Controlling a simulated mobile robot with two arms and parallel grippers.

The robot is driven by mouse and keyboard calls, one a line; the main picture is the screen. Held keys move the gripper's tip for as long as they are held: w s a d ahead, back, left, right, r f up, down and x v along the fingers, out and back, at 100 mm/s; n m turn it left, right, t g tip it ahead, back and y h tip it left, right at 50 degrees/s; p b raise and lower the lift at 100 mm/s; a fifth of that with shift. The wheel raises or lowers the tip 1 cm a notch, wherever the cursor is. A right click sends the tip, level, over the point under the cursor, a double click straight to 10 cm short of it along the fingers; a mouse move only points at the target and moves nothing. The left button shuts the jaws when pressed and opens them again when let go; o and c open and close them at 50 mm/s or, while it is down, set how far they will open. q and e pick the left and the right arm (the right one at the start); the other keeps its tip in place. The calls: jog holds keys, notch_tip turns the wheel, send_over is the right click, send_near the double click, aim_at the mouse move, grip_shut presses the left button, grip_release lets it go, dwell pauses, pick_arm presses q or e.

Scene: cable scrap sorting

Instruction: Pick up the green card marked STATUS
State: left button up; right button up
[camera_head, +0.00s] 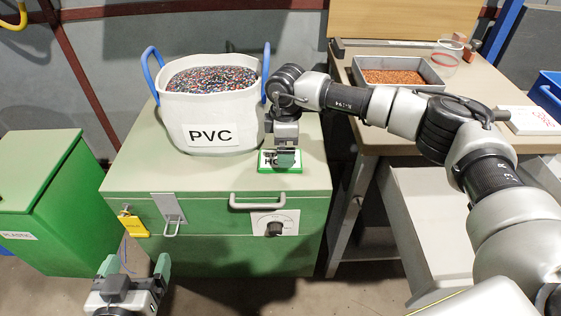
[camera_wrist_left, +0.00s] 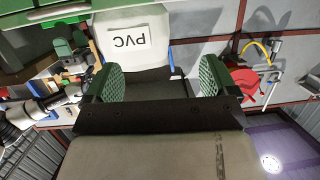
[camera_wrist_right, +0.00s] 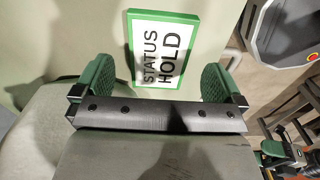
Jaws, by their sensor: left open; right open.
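The green-bordered white card marked STATUS HOLD (camera_head: 267,161) lies on top of the green cabinet (camera_head: 130,173), in front of the PVC bag. It also shows in the right wrist view (camera_wrist_right: 163,48), flat and beyond the fingertips, mostly between them. My right gripper (camera_head: 285,156) hangs over the card and hides part of it in the head view. Its green fingers (camera_wrist_right: 158,80) are open with nothing between them. My left gripper (camera_head: 135,266) is open and empty, low in front of the cabinet. It also shows in the left wrist view (camera_wrist_left: 165,80).
A white PVC bag (camera_head: 210,130) with blue handles, full of coloured granules, stands behind the card. A bench (camera_head: 375,137) to the right holds a grey tray (camera_head: 440,78) of brown granules and a clear cup (camera_head: 447,57). A green PLASTIC bin (camera_head: 45,190) stands left.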

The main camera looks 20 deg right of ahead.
notch_tip(320, 180, down, 3)
jog(key=shift+f+b, duration=0.1)
jog(key=shift+b, duration=0.35)
jog(key=shift+f, duration=0.4)
pick_arm(q)
jog(key=r+t, duration=0.1)
jog(key=r+t+h, duration=0.1)
jog(key=w+d+r+t, duration=0.1)
jog(key=r, duration=0.1)
jog(key=shift+t, duration=0.3)
pick_arm(e)
jog(key=c, duration=0.9)
jog(key=shift+r, duration=0.1)
